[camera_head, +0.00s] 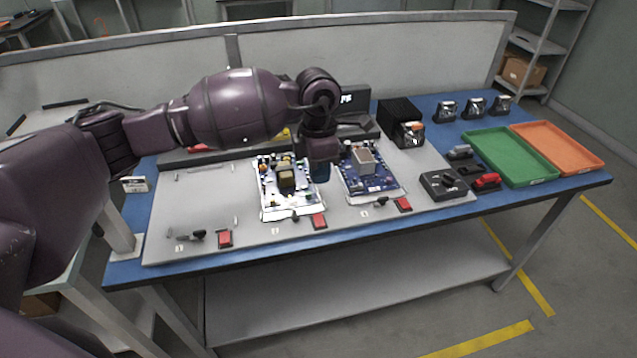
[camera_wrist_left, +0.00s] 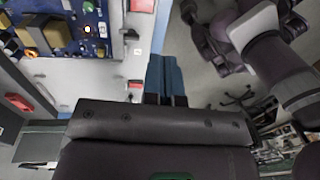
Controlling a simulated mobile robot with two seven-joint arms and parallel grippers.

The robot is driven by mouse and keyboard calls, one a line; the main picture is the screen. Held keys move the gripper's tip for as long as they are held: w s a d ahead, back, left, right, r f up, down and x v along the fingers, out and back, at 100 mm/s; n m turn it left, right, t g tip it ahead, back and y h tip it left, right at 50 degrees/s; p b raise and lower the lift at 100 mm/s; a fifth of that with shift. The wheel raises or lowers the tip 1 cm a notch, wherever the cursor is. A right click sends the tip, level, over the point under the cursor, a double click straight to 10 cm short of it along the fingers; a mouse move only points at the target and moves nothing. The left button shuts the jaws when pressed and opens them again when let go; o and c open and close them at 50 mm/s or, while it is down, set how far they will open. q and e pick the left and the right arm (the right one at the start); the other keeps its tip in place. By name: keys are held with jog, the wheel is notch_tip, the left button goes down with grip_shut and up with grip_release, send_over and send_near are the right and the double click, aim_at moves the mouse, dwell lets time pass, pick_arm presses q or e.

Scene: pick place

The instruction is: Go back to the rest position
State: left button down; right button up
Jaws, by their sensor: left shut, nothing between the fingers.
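My left arm reaches in from the left over the workbench, and its wrist bends down. My left gripper (camera_head: 320,173) points down between the two circuit boards, partly hidden by the wrist. Its blue fingers (camera_wrist_left: 166,75) are together in the left wrist view, with nothing held between them. One circuit board (camera_head: 270,205) lies to the left of the gripper, and a blue circuit board (camera_head: 355,184) lies to the right. I cannot tell the gripper's exact height above the bench. My right gripper is in neither view.
The boards rest on a grey panel (camera_head: 205,215) with red buttons and small clamps. A green tray (camera_head: 513,172) and an orange tray (camera_head: 578,160) lie at the right of the blue bench. A black box (camera_head: 397,112) and a low wall (camera_head: 420,60) stand behind.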

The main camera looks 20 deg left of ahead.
pick_arm(q)
jog(key=shift+r, duration=0.3)
